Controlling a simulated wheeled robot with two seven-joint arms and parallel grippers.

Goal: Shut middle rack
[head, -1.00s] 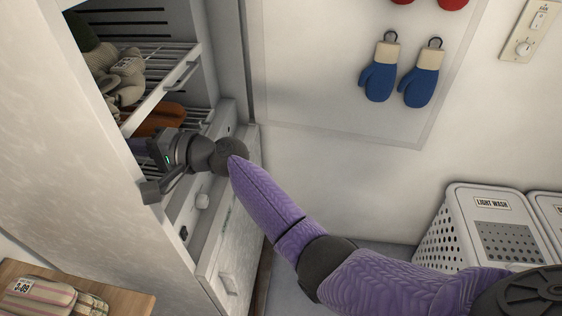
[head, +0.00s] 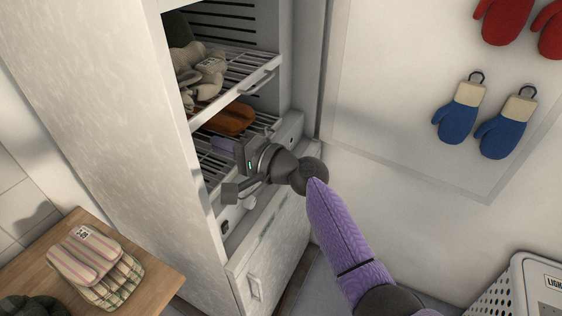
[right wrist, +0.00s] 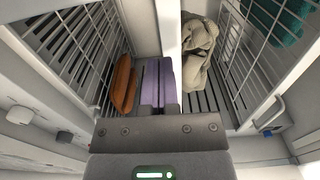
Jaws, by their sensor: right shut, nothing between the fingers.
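The lower rack (head: 214,168) holds an orange item (head: 232,119). Which of them is the middle rack I cannot tell for certain. My right gripper (head: 222,146) is shut and empty, its purple fingers at the lower rack's front, below the upper rack. In the right wrist view the shut fingers (right wrist: 158,80) are beside the orange item (right wrist: 124,84). My left gripper is out of view.
A closed drawer front with a handle (head: 255,287) is below the racks. A wooden surface (head: 150,268) with striped mitts (head: 92,262) is at lower left. Blue mitts (head: 459,112) hang on the wall. A white hamper (head: 530,290) stands at lower right.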

